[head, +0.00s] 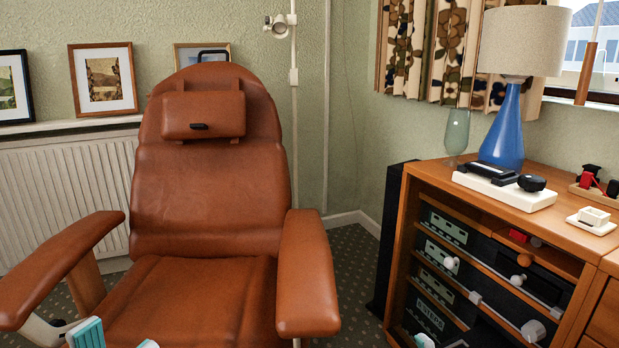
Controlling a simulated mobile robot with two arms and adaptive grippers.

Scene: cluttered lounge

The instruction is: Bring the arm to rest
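My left gripper (116,340) shows only in part at the bottom left edge of the head view. Two teal-and-white fingertips stand apart with a gap between them, in front of the seat of the brown leather armchair (207,200). Nothing shows between the fingertips. The lower part of the gripper is cut off by the picture edge.
The chair's left armrest (62,262) and right armrest (306,275) flank the seat. A wooden cabinet (405,225) stands at the right, bearing a blue lamp (503,135), a glass vase (456,133) and small items. Patterned carpet (352,260) is clear between chair and cabinet.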

